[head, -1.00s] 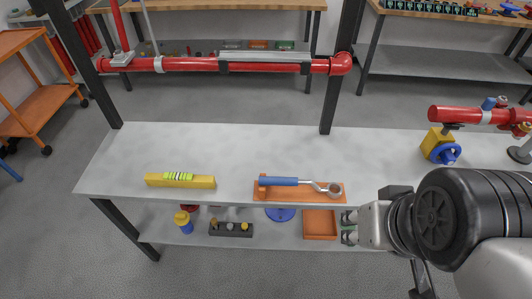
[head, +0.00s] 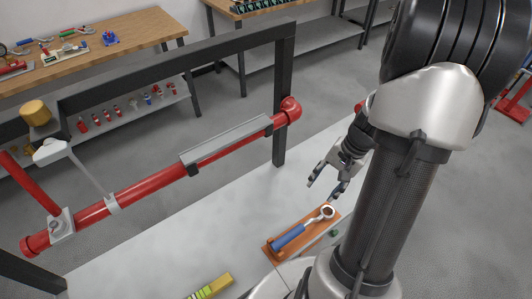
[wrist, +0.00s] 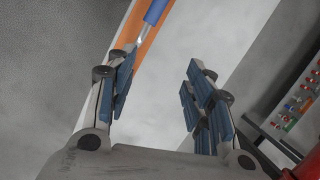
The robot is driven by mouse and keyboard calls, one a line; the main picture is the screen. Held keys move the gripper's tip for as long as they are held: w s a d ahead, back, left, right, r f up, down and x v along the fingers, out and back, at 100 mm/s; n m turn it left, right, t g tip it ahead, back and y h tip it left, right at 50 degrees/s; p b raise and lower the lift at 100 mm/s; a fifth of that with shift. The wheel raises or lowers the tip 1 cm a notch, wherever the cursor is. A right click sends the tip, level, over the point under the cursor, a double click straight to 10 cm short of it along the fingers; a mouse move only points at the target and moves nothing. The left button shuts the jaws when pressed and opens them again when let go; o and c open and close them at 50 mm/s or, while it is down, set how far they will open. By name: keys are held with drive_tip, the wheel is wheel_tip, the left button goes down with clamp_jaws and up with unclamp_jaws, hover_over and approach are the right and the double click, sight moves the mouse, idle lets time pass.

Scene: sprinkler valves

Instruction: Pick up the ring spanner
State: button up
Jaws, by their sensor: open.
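The ring spanner (head: 290,237) has a blue handle and a silver ring end. It lies on an orange board (head: 270,251) on the grey bench. My gripper (head: 322,190) is open and empty, beyond the ring end and apparently above the bench. In the wrist view, the spanner's blue handle (wrist: 155,12) and part of its silver shaft show at the top, by my left finger. The orange board (wrist: 153,36) runs beside that finger, and the ring end is hidden there. The space between my fingers (wrist: 160,75) shows only grey surface.
A red pipe (head: 145,188) with a grey bar runs on a dark frame behind the bench. A yellow block (head: 222,283) with green strips lies left of the board. The bench top (head: 180,255) between pipe and board is clear. Other benches stand behind.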

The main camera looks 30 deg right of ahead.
drive_tip(key=s+a+f+m+y, duration=0.1)
drive_tip(key=s+f+m+y, duration=0.15)
drive_tip(key=s+f, duration=0.2)
drive_tip(key=b, duration=0.3)
approach(300, 229)
drive_tip(key=shift+m+h, duration=0.35)
drive_tip(key=x, duration=0.3)
drive_tip(key=s+x, duration=0.1)
drive_tip(key=x, duration=0.1)
drive_tip(key=shift+w+a+f, duration=0.1)
drive_tip(key=shift+a, duration=0.15)
drive_tip(key=shift+w+b+x, duration=0.25)
drive_tip(key=shift+b+x, duration=0.5)
drive_tip(key=shift+x, duration=0.8)
drive_tip(key=shift+w+b+x, duration=0.25)
drive_tip(key=shift+b+x, duration=0.45)
drive_tip(key=shift+x, duration=0.85)
drive_tip(key=shift+c, duration=0.5)
clamp_jaws()
